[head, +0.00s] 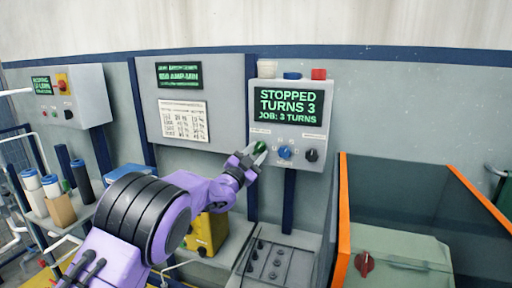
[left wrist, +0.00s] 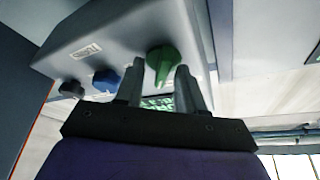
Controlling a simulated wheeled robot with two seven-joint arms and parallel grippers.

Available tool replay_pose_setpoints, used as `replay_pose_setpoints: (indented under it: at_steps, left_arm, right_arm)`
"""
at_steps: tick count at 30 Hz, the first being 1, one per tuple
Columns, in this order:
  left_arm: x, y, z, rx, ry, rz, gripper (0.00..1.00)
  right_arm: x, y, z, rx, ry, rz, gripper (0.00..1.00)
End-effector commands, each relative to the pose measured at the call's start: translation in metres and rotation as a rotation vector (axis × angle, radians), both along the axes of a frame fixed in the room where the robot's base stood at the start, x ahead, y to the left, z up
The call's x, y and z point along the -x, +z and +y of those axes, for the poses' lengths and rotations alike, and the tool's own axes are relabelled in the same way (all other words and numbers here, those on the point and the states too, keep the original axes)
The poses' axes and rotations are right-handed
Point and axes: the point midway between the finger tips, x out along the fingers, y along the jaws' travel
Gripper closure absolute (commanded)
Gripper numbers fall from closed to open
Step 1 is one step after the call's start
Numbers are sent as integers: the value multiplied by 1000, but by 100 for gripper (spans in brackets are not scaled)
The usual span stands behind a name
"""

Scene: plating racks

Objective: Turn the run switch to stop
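A grey control box (head: 290,122) on the wall has a screen (head: 289,104) reading "STOPPED, TURNS 3, JOB: 3 TURNS". On its lower face are a green knob (head: 260,147), a blue knob (head: 285,152) and a black knob (head: 311,155). My left gripper (head: 254,153) is at the green knob. In the left wrist view, the two fingers stand apart with the green knob (left wrist: 163,62) between their tips, with gaps visible beside it. My right gripper is not in view.
White, blue and red parts (head: 319,74) are on top of the box. Another control box (head: 68,95) with a red-and-yellow switch is at far left. An orange-edged bin (head: 344,215) stands at right. A grey tray (head: 272,262) and yellow device (head: 208,235) sit below.

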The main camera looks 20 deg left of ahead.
Motion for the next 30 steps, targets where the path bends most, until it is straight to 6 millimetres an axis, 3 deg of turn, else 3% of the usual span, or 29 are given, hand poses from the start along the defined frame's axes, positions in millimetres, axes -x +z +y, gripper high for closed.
replay_pose_setpoints:
  at_steps: [8,12,23,30]
  left_arm:
    - [-2,0,1,1,3,1,62]
    - [-2,0,1,1,3,1,100]
    - [-2,-1,1,27,2,1,100]
    - [-2,-3,0,146,2,4,100]
  right_arm:
    - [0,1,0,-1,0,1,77]
    - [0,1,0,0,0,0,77]
    - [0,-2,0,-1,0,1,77]
    - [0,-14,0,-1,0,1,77]
